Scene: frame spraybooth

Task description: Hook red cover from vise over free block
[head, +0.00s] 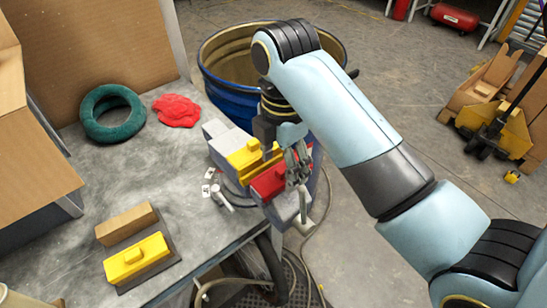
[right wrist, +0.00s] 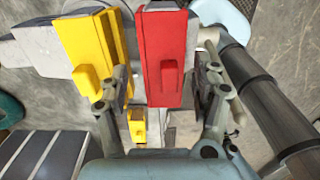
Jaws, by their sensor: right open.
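The red cover (head: 268,181) sits on the near part of the grey vise (head: 222,142) at the table edge, beside a yellow cover (head: 250,155). My right gripper (head: 296,168) is at the red cover. In the right wrist view the red cover (right wrist: 166,60), with its raised grip, lies between the two open fingers (right wrist: 163,88); visible gaps remain on both sides. The yellow cover (right wrist: 88,60) is just left of the left finger. A bare brown block (head: 126,223) stands on the table beside a block with a yellow cover (head: 137,260). My left gripper is out of view.
A teal ring (head: 112,113) and a crumpled red cloth (head: 177,110) lie at the back of the table (head: 75,150). Cardboard boxes (head: 35,150) stand at the left. A blue drum (head: 225,95) is behind the vise. The table between vise and blocks is mostly clear.

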